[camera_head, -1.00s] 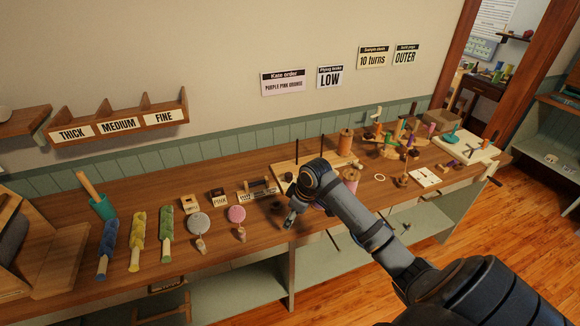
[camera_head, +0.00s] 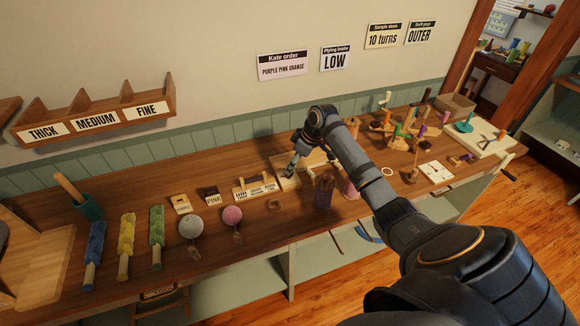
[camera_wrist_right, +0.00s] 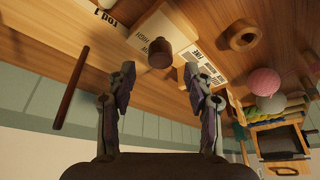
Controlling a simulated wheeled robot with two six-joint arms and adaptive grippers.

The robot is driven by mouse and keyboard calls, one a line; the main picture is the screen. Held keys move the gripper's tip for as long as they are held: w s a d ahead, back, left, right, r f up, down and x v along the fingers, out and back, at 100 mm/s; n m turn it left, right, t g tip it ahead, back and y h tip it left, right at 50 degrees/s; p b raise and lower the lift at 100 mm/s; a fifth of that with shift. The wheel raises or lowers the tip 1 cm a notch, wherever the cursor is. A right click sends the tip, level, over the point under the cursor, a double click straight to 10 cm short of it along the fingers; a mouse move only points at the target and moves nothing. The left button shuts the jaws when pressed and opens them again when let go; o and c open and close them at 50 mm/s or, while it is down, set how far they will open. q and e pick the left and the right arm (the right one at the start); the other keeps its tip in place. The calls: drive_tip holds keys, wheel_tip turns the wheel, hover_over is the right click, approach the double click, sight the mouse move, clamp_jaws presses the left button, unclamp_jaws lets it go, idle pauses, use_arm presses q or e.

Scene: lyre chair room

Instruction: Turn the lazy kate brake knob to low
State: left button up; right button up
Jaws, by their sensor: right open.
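The lazy kate's pale wooden base (camera_head: 317,158) lies on the bench, partly hidden behind my right arm in the head view. Its brown round brake knob (camera_wrist_right: 160,53) shows in the right wrist view on a white label plate (camera_wrist_right: 184,29); HIGH can be read beside it, other words are partly covered or turned. My right gripper (camera_wrist_right: 158,78) is open, with its fingertips either side of and short of the knob, not visibly touching it. In the head view my right gripper (camera_head: 290,171) is over the base's left end and hides the knob. My left gripper is out of view.
A dark upright rod (camera_wrist_right: 72,87) stands beside the knob. A wooden ring (camera_wrist_right: 242,35) and pink ball (camera_wrist_right: 263,82) are on the other side. A wall sign (camera_head: 335,58) reads LOW. A wooden label stand (camera_head: 254,187) sits left of the base. The bench front is fairly clear.

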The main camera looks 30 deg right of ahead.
drive_tip(key=x, duration=0.2)
drive_tip(key=shift+w+f, duration=0.2)
drive_tip(key=shift+f, duration=0.15)
drive_tip(key=shift+a+f, duration=0.2)
drive_tip(key=shift+f, duration=0.1)
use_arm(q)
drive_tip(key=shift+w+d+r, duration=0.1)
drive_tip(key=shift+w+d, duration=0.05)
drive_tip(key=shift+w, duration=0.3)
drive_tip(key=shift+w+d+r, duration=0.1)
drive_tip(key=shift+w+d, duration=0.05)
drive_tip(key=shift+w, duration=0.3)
use_arm(e)
drive_tip(key=shift+c, duration=0.7)
drive_tip(key=c, duration=1)
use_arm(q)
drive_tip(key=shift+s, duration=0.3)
use_arm(e)
clamp_jaws()
